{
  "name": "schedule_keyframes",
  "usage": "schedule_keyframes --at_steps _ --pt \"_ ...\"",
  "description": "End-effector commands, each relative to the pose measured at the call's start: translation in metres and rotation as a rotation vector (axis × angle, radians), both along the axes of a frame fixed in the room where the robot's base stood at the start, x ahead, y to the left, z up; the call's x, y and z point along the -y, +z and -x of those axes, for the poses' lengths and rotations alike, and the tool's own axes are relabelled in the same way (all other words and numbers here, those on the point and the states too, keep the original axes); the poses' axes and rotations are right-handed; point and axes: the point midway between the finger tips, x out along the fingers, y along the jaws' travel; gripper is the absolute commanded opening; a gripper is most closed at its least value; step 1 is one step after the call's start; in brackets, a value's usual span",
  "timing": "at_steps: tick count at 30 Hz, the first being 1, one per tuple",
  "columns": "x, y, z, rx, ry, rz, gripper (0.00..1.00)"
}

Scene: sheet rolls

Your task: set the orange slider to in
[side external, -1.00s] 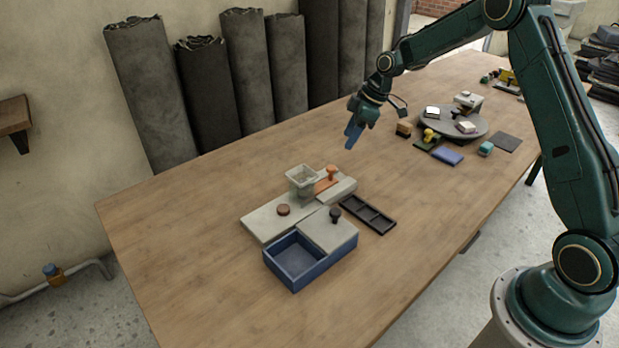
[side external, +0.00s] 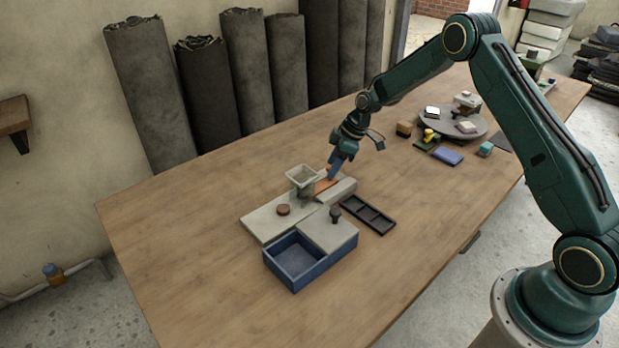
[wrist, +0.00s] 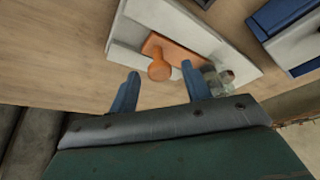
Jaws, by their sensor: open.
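The orange slider (side external: 325,185) lies on the light grey slab (side external: 262,219), beside a pale square hopper (side external: 303,177). In the wrist view the slider is a flat orange plate (wrist: 185,54) with a round knob (wrist: 159,70). My gripper (side external: 334,168) is just above the knob end of the slider and hides the knob in the side view. In the wrist view my gripper (wrist: 160,85) is open, with one blue finger on each side of the knob's line and the knob a little beyond the fingertips. I cannot tell whether anything touches.
A blue open box with a grey lid (side external: 290,262) and a black knob (side external: 335,215) stands in front of the slab. A black divided tray (side external: 368,214) lies to the right. A round grey turntable (side external: 440,122) with small items stands farther back. The table's left part is clear.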

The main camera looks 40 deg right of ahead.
Motion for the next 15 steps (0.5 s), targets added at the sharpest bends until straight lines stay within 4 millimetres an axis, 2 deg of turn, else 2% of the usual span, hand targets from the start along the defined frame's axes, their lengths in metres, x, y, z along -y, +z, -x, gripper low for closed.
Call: schedule_keyframes --at_steps 5,12,15 --pt "0.0 0.0001 0.0 0.0 0.0 0.0 0.46" --pt "0.0001 0.0003 0.0001 0.0 0.0 0.0 0.0" --pt "0.0 0.0004 0.0002 0.0 0.0 0.0 0.0"
